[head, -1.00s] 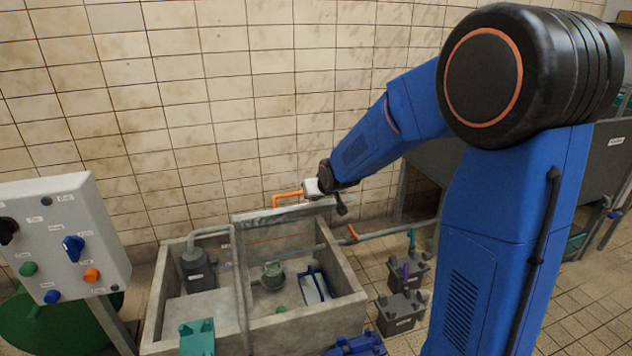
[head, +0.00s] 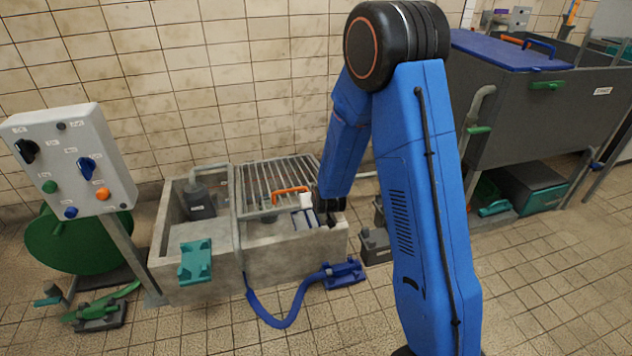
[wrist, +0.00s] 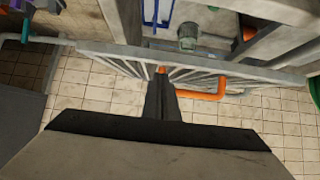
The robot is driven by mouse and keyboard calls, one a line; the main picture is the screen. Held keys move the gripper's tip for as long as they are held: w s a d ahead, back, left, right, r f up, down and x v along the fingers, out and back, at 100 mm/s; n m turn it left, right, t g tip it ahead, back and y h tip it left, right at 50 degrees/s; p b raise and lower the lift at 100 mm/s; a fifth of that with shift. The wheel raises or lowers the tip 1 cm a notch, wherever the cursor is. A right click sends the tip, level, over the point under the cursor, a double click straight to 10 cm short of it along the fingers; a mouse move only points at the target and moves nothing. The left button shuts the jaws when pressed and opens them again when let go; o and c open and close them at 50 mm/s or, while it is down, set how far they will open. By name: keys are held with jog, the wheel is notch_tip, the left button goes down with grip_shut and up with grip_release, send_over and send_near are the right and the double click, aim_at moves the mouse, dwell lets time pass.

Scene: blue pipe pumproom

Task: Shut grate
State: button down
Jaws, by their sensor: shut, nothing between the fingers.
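The grate (head: 262,178) is a grey barred panel over the right part of the concrete pit. It looks tilted, with the pit contents showing beneath its front edge; its exact angle is hard to judge. Its orange handle (head: 290,189) is on the front part. My gripper (head: 306,201) is at the grate's front right, close beside the handle. In the wrist view, my shut, empty gripper (wrist: 161,76) points at the grate's bars (wrist: 125,65), with the orange handle (wrist: 208,95) to its right. I cannot tell whether the fingertips touch the grate.
The concrete pit (head: 200,268) holds a dark pump (head: 201,202) on the left. A control box (head: 75,160) stands at left. A blue hose (head: 285,318) lies on the floor in front. A large grey tank (head: 520,110) stands at right. Open floor lies in front.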

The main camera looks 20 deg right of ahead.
notch_tip(320, 180, down, 10)
jog(key=s, duration=0.2)
jog(key=shift+s, duration=0.25)
dwell(0.4)
jog(key=s+d+r+g, duration=0.1)
jog(key=s+r, duration=0.8)
jog(key=r, duration=0.4)
jog(key=s+d+r+g, duration=0.2)
jog(key=s+r, duration=0.6)
jog(key=r, duration=0.5)
jog(key=s+d+r+g, duration=0.1)
jog(key=s+r, duration=0.5)
jog(key=s, duration=0.6)
jog(key=s+d+r+g, duration=0.1)
jog(key=s+r, duration=0.4)
jog(key=s, duration=0.8)
jog(key=shift+d+r, duration=0.35)
jog(key=shift+d, duration=0.5)
jog(key=shift+s, duration=0.1)
